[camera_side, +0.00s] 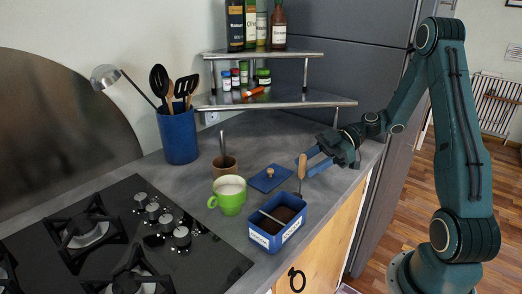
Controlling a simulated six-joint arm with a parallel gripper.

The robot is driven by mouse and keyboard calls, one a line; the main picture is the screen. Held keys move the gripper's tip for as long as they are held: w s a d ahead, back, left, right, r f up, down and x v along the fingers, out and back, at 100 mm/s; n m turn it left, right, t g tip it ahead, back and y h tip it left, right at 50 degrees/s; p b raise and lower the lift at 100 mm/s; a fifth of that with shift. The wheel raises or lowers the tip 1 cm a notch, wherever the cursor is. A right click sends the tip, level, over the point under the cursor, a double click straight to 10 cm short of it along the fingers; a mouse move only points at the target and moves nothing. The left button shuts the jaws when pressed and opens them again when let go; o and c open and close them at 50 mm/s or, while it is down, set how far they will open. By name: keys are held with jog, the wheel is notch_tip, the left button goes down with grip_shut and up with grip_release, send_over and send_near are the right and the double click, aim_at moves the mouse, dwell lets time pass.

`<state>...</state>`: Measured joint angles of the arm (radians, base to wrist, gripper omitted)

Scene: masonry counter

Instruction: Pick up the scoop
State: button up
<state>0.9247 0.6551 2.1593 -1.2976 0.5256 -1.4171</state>
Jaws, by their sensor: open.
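The scoop (302,167) has a wooden handle standing nearly upright above a blue box (264,239) of dark brown grounds. Its lower end is down in the box and cannot be made out. My gripper (308,163) comes in from the right with its two blue fingers pointing left. It is open, and the fingertips are close to the wooden handle. I cannot tell whether the handle is between the fingers or just in front of them, or whether they touch it.
A light bar (271,217) lies across the box. A blue lid (268,180) with a wooden knob lies behind it. A green mug (229,196) and a brown cup (225,165) stand to the left. A cooktop (205,262) fills the front left. A two-tier shelf (290,105) stands behind.

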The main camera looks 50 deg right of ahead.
aim_at(294, 194)
jog(key=shift+x, duration=2.3)
grip_shut()
